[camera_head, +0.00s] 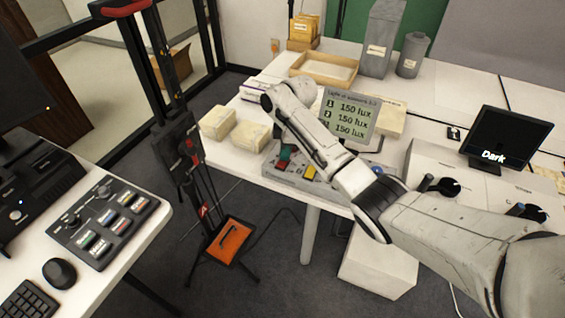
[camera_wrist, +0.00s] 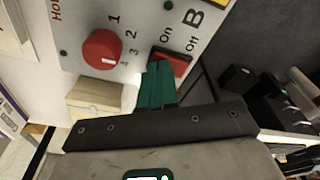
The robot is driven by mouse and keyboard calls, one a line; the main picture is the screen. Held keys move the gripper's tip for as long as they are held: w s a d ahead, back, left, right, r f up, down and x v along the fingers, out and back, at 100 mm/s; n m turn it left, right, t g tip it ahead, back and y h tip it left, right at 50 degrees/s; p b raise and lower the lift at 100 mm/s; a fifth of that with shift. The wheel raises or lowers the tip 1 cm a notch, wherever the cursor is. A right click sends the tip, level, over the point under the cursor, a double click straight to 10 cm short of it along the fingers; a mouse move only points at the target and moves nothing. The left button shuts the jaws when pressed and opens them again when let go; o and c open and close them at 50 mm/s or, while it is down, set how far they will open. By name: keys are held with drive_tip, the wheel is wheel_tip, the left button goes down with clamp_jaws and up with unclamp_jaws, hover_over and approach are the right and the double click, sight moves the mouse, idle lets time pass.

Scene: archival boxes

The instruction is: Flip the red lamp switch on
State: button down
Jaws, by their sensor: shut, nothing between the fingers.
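The red switch (camera_wrist: 180,62) sits on a grey control panel (camera_wrist: 140,18) in the wrist view, with "On" and "Off" printed beside it and a "B" above them. My gripper (camera_wrist: 158,66) is shut and empty, its green fingers pressed together. The fingertips overlap the lower left part of the switch and hide it. I cannot tell whether they touch it. In the head view my gripper (camera_head: 286,152) is over the left part of the panel (camera_head: 326,190), and the switch is hard to make out there.
A red knob (camera_wrist: 102,50) numbered 1 to 4 is beside the switch. In the head view, a light-level display (camera_head: 350,115) reading 150 lux stands behind the panel. Pale boxes (camera_head: 251,136) lie to its left. A dark screen (camera_head: 506,138) reads "Dark" at right.

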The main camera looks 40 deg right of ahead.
wheel_tip(320, 180, up, 7)
drive_tip(key=p, duration=0.7)
idle(0.3)
idle(0.4)
drive_tip(key=s+a+f+m, duration=0.1)
drive_tip(key=s+a+f, duration=0.2)
drive_tip(key=a, duration=0.3)
drive_tip(key=s+a+f+m+y, duration=0.1)
drive_tip(key=s+a+f+m, duration=0.1)
drive_tip(key=s+a, duration=0.3)
drive_tip(key=s+a+f+m, duration=0.1)
drive_tip(key=s+a+f, duration=0.15)
drive_tip(key=a, duration=0.45)
drive_tip(key=s+r+m+h, duration=0.1)
drive_tip(key=s+m, duration=0.5)
drive_tip(key=s, duration=1.8)
drive_tip(key=shift+d+r+m+h, duration=0.2)
drive_tip(key=shift+m+h, duration=0.1)
drive_tip(key=shift+h, duration=0.5)
